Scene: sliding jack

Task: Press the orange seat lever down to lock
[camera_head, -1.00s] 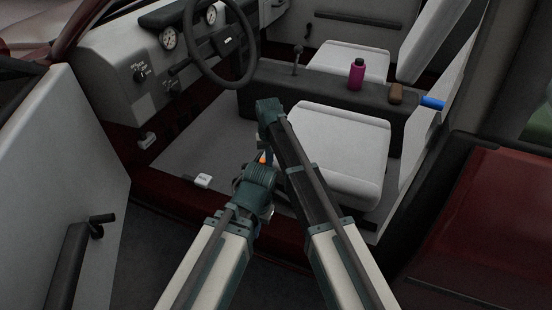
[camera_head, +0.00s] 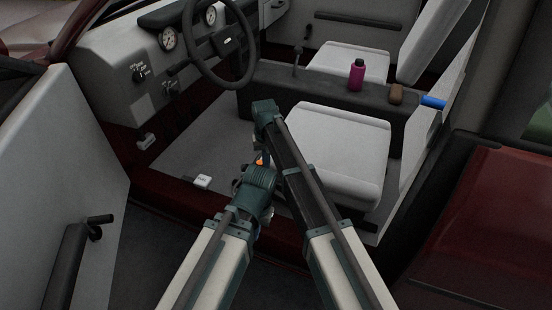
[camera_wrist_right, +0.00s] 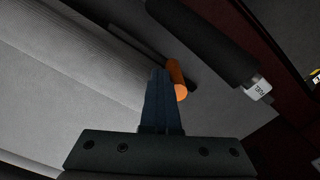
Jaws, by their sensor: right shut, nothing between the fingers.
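The orange seat lever (camera_wrist_right: 178,80) shows in the right wrist view beside the pale seat. In the head view only a small orange bit (camera_head: 260,161) shows between my arms. My right gripper (camera_wrist_right: 162,73) is shut and empty. Its fingertips are right next to the orange lever, overlapping its left side in the picture; I cannot tell if they touch. In the head view the right gripper (camera_head: 265,149) points down in front of the seat and is partly hidden by the left arm. The left gripper's fingers are not visible.
The front seat cushion (camera_head: 338,150) is beside the right arm. A dark rounded bar (camera_wrist_right: 207,40) and a white labelled piece (camera_wrist_right: 258,89) lie beyond the lever. The steering wheel (camera_head: 218,52), console with magenta bottle (camera_head: 357,73), and open door (camera_head: 60,165) surround the work area.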

